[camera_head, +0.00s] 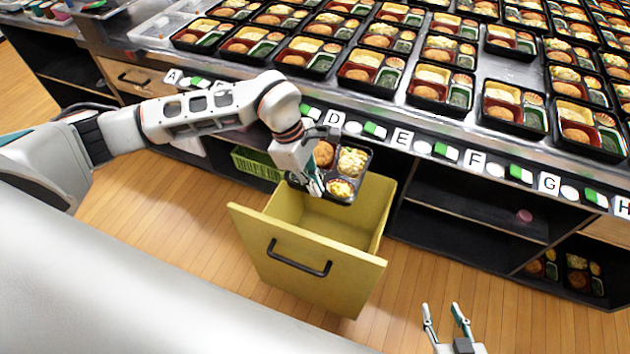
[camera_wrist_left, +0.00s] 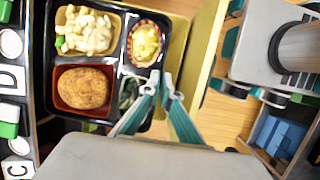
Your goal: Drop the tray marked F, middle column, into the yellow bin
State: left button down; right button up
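A black bento tray (camera_head: 363,178) with a round brown patty, a pale chunky salad and a small cup of yellow food hangs over the yellow bin (camera_head: 310,272). The bin stands open like a pulled-out drawer, with a black handle on its front. My left gripper (camera_head: 314,188) is shut on the tray's rim; in the left wrist view the fingertips (camera_wrist_left: 162,84) meet at the tray's edge (camera_wrist_left: 117,62). The tray's corner near the gripper is partly hidden in the head view. My right gripper (camera_head: 446,312) is open and empty at the bottom, well away from the bin.
The metal counter (camera_head: 478,130) behind carries columns of bento trays, with a bare strip around F. Letter labels, including F (camera_head: 476,162), run along its front edge. A green crate (camera_head: 256,163) sits behind the bin at left. Open shelves (camera_head: 480,211) lie to the right.

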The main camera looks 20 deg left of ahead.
pick_arm(q)
jog(key=c, duration=2.2)
grip_release()
jog(key=v, duration=1.2)
